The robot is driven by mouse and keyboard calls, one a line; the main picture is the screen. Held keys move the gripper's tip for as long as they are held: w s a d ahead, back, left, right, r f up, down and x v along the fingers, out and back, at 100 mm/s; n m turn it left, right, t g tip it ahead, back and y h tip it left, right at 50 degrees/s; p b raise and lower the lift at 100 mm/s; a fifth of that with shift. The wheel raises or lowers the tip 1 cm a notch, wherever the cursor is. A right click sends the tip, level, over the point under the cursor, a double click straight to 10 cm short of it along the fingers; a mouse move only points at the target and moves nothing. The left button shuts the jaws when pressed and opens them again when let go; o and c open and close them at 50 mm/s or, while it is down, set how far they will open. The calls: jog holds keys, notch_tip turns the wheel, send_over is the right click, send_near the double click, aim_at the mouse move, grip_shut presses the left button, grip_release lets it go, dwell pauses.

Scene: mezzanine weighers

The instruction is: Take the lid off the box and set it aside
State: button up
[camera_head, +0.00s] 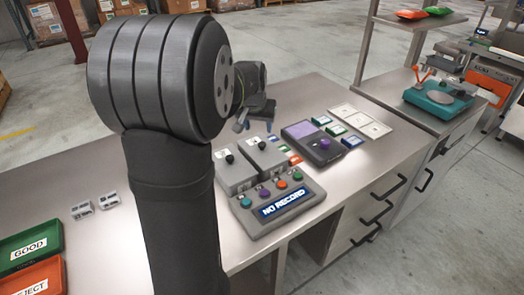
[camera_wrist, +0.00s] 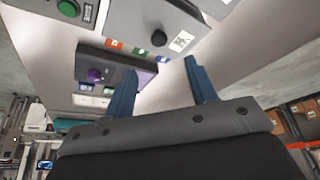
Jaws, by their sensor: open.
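Two grey boxes with black knobs on top stand side by side on the bench in the head view, a left one (camera_head: 232,176) and a right one (camera_head: 266,160). I cannot tell which is the task's box, or clearly see a seam between lid and box. In the wrist view one grey box (camera_wrist: 143,18) with a white label shows at the top, partly cut off. My gripper (camera_head: 256,116) is above and behind the boxes, apart from them. Its two blue fingers (camera_wrist: 161,78) are spread with nothing between them. My arm hides part of the bench.
A button panel (camera_head: 278,207) reading "NO RECORD" is in front of the boxes. A dark device (camera_head: 314,143) with a purple knob and small coloured blocks stand to the right, near white plates (camera_head: 361,121). Green (camera_head: 30,249) and orange (camera_head: 38,279) trays lie left.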

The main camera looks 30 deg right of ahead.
aim_at(262, 143)
jog(key=x, duration=1.1)
jog(key=shift+d+r, duration=0.1)
jog(key=shift+d, duration=0.05)
jog(key=c, duration=1.1)
jog(key=shift+r, duration=0.1)
